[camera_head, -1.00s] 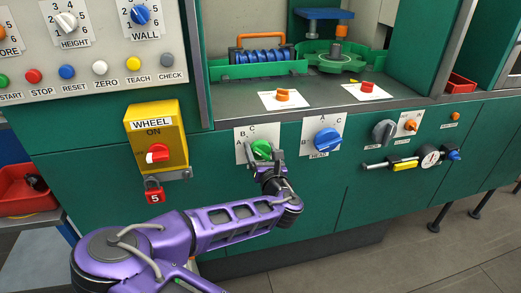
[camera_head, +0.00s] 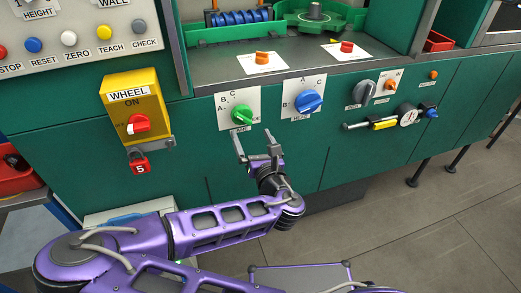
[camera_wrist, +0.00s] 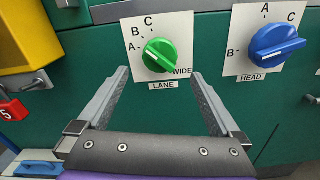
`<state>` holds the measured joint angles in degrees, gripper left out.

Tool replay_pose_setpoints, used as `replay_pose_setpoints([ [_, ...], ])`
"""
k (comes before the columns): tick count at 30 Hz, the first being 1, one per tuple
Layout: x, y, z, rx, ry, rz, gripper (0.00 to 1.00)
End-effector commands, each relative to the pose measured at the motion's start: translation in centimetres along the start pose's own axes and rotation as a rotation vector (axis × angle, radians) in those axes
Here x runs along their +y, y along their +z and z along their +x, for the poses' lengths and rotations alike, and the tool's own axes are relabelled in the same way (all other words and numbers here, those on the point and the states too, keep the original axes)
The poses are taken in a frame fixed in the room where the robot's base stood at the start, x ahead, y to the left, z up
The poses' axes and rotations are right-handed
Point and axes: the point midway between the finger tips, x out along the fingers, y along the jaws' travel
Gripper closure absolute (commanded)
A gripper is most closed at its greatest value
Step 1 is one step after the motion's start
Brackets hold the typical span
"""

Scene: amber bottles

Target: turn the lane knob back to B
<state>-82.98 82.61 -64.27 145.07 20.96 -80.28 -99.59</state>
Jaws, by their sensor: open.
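The green lane knob (camera_head: 241,115) sits on a white plate (camera_head: 224,101) marked A, B, C and WIDE on the green front panel. It also shows in the wrist view (camera_wrist: 160,55), where its grip bar slants from upper left to lower right, toward WIDE. Nothing hides the knob.
A blue head knob (camera_head: 309,101) on its own plate is close at the right. A yellow wheel switch box (camera_head: 135,104) with a red padlock (camera_head: 140,166) is at the left. The panel below the knob is clear.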

Motion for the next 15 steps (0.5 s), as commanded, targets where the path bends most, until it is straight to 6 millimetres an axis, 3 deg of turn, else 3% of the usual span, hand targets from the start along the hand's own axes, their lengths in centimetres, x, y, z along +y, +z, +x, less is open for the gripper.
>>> replay_pose_setpoints([
  [2,0.1,1.1,-1.6,0.003,-0.001,-0.005,0.0],
  [15,0.1,0.8,-4.5,0.001,-0.001,-0.004,0.0],
])
